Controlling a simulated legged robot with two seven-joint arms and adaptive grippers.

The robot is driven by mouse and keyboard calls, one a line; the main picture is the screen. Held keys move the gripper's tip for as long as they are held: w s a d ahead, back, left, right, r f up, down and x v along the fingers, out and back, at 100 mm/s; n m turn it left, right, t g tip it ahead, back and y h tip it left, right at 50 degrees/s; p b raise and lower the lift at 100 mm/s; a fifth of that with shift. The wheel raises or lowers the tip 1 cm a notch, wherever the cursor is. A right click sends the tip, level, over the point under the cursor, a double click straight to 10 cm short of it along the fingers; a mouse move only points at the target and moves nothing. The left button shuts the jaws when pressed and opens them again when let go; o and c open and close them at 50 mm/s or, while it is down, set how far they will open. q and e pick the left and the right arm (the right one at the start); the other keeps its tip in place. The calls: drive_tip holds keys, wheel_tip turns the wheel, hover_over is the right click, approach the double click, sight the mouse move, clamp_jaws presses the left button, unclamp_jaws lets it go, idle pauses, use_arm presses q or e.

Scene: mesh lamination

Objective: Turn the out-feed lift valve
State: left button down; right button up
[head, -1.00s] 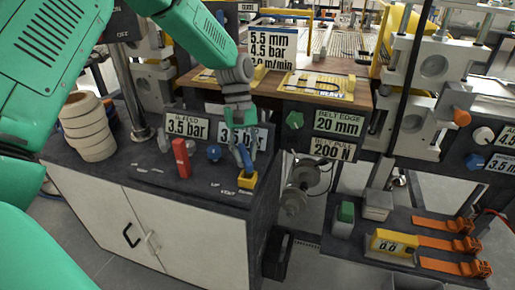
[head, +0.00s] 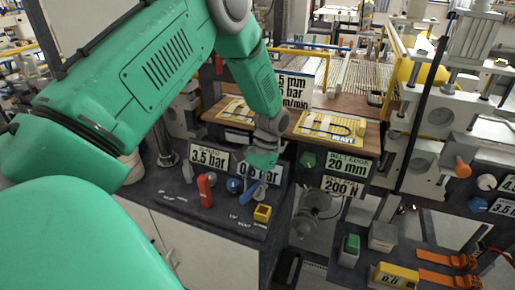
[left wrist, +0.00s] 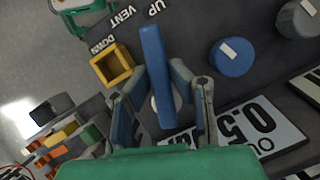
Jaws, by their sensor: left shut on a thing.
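The out-feed lift valve shows as a blue lever (head: 250,190) on the dark control panel, below the right-hand pressure display (head: 264,172). In the left wrist view the blue lever (left wrist: 154,70) points toward the UP label, with VENT and DOWN beside it. My left gripper (head: 259,177) is shut on the lever, and its fingers (left wrist: 162,105) lie on either side of it in the wrist view. The gripper partly hides the display and the lever's base. My right gripper is not in view.
A yellow square-rimmed part (head: 262,213) sits close to the lever on the panel. A blue knob (head: 234,186) and a red lever (head: 206,190) stand to the left. A wooden bench (head: 290,132) is behind; a green knob (head: 307,160) is at the right.

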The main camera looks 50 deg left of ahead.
use_arm(q)
drive_tip(key=shift+w+a+m+y+p, duration=0.1)
drive_tip(key=shift+a+m+y+p, duration=0.3)
drive_tip(key=shift+m, duration=0.6)
drive_tip(key=shift+w+a+m+y+p, duration=0.15)
drive_tip(key=shift+m+y+p, duration=0.3)
drive_tip(key=shift+m, duration=0.55)
drive_tip(key=c, duration=1.5)
unclamp_jaws()
drive_tip(key=shift+s+a, duration=0.1)
drive_tip(key=shift+w+r, duration=0.2)
drive_tip(key=shift+r, duration=0.15)
drive_tip(key=v, duration=1.1)
drive_tip(key=shift+s, duration=0.1)
